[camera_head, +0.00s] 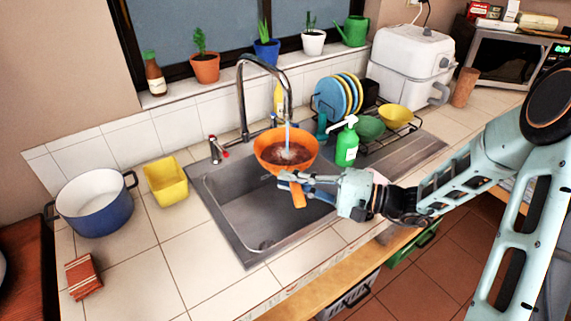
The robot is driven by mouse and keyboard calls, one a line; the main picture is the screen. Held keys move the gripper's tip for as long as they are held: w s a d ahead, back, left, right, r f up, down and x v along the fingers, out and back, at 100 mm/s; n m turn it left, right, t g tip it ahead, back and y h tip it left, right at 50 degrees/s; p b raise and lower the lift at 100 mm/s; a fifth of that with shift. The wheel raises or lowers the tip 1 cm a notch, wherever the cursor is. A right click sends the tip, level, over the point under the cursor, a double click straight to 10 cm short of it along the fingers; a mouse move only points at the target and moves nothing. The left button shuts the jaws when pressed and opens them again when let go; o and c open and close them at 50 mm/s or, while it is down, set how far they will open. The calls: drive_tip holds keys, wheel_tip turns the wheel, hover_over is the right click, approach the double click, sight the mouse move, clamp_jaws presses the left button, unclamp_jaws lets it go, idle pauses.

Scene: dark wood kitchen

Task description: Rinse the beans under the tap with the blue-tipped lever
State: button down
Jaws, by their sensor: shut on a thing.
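An orange bowl-shaped strainer (268,150) is held over the sink, with reddish-brown beans (287,155) inside. My gripper (290,184) is shut on its orange handle, which points down toward the front. The curved metal tap (240,95) has its spout above the strainer, and a thin stream of water (288,138) falls into the beans. A lever with a red tip (217,150) stands left of the tap. A small blue tip (273,118) shows just behind the strainer's rim; the rest of that lever is mostly hidden.
The steel sink (235,205) lies below. A green soap bottle (347,145) stands close to the right of the strainer. A dish rack (385,132) with plates and bowls is behind it. A yellow tub (166,182) and a blue pot (95,205) stand on the left counter.

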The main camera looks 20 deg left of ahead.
drive_tip(key=shift+d, duration=0.4)
drive_tip(key=shift+a, duration=0.2)
drive_tip(key=shift+a+b, duration=0.45)
drive_tip(key=shift+d, duration=0.1)
drive_tip(key=shift+d, duration=0.55)
drive_tip(key=s+b, duration=0.1)
drive_tip(key=s, duration=0.7)
drive_tip(key=shift+d, duration=0.15)
drive_tip(key=shift+r, duration=0.1)
idle(1.3)
